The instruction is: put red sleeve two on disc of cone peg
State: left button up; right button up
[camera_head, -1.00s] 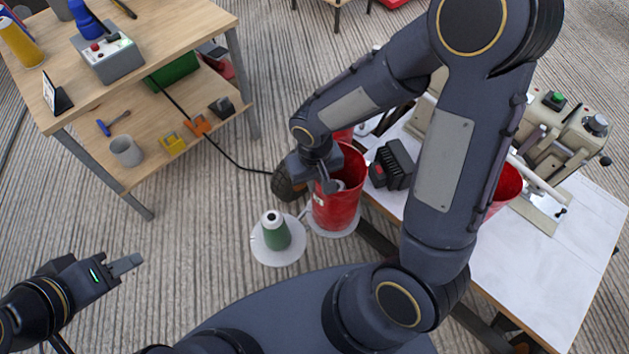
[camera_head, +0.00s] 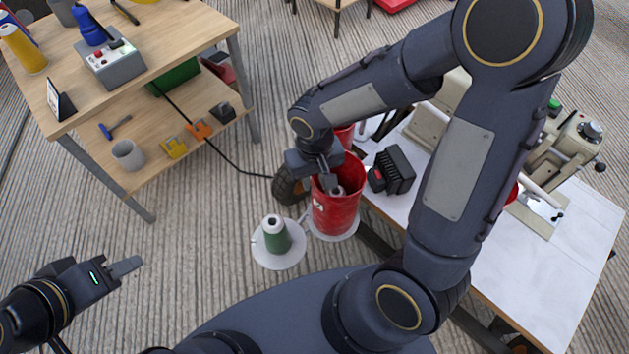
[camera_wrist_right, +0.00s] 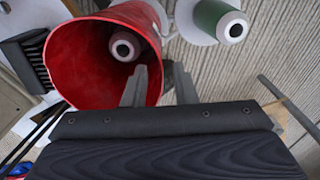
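A red sleeve (camera_head: 335,215) stands upright over a white disc (camera_head: 349,235) on the floor. In the right wrist view the open red sleeve (camera_wrist_right: 85,60) has a cone's pale top (camera_wrist_right: 125,46) inside it, so it surrounds that cone. My right gripper (camera_head: 327,183) is at the sleeve's rim. In the wrist view the right gripper (camera_wrist_right: 160,88) has its fingers apart, one inside the sleeve and one outside, with the wall between and gaps visible. My left gripper (camera_head: 125,267) is away at the lower left, seen side-on. The sleeve's bottom contact with the disc is partly unclear.
A green cone (camera_head: 276,235) stands on another white disc beside the sleeve. A white-topped table (camera_head: 545,265) is at right with a black block (camera_head: 393,170) and machine. More red shows behind my right arm (camera_head: 345,135).

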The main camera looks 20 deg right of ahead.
notch_tip(320, 180, up, 7)
jog(key=shift+p, duration=0.95)
jog(key=s+d+r+m+t+y, duration=0.1)
jog(key=s+d+r+t+y, duration=0.2)
jog(key=s+r, duration=0.7)
jog(key=s+d+t, duration=0.1)
jog(key=t, duration=0.1)
jog(key=shift+s+d+m+t+y, duration=0.3)
jog(key=shift+s+d+y, duration=0.1)
